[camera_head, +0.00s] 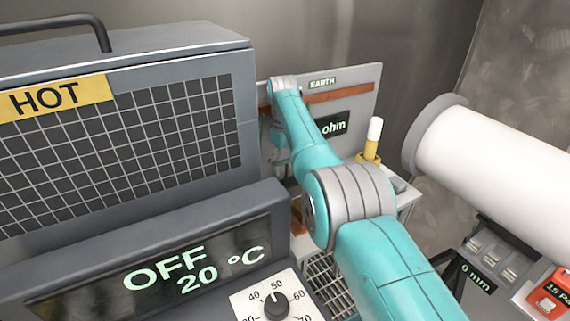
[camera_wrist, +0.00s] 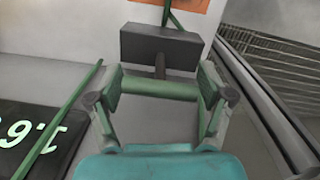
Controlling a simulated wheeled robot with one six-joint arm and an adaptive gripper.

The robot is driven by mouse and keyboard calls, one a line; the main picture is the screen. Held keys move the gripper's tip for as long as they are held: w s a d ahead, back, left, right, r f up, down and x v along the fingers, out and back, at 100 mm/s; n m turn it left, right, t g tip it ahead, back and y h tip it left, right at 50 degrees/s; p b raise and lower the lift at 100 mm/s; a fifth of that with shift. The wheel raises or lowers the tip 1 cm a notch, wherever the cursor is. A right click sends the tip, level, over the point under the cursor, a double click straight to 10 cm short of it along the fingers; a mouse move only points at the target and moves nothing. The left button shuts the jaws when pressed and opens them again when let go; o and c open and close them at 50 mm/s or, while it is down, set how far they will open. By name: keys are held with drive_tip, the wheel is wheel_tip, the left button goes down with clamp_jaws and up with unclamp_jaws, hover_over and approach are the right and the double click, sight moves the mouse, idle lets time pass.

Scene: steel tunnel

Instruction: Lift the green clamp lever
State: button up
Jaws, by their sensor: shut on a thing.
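The green clamp lever (camera_wrist: 160,88) shows in the wrist view as a green crossbar between the two fingertips, just in front of a dark grey block (camera_wrist: 160,46). A short dark stem joins the bar toward the block. My gripper (camera_wrist: 160,92) is shut on the bar, one finger at each end. In the head view my teal arm reaches to the panel marked EARTH (camera_head: 354,92). The arm hides most of my gripper there, and I cannot make out the lever.
A heater box marked HOT (camera_head: 130,130) stands close left of my arm, with its OFF 20 °C display (camera_head: 150,275) in front. A white-tipped yellow handle (camera_head: 372,140) and a large white roll (camera_head: 500,170) are on the right. A green rod (camera_wrist: 62,118) slants left of my gripper.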

drive_tip(key=shift+w+d, duration=0.1)
drive_tip(key=shift+d, duration=0.15)
drive_tip(key=o, duration=1.6)
drive_tip(key=shift+a, duration=0.15)
